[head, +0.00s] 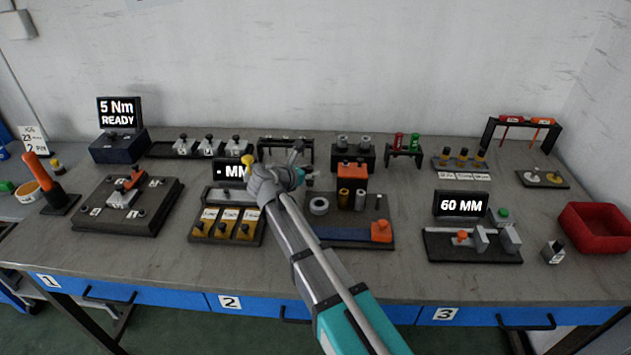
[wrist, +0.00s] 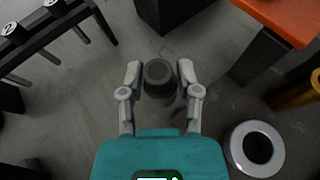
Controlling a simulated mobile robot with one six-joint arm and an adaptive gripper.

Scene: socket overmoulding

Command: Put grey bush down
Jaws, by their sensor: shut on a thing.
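My gripper (wrist: 160,82) is shut on the grey bush (wrist: 158,73), a short dark grey cylinder with a round top, between its two fingertips in the wrist view. Bare grey bench top shows around the bush, and I cannot tell whether the bush touches it. In the head view my gripper (head: 301,167) is over the middle of the bench, left of the orange-topped fixture (head: 352,169). The bush cannot be made out clearly there.
A pale ring (wrist: 255,149) lies right of my gripper in the wrist view, also in the head view (head: 319,206). The orange-topped fixture (wrist: 285,18) stands beyond it. A numbered rack (wrist: 35,28) is at left. Bare bench (wrist: 210,50) lies between.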

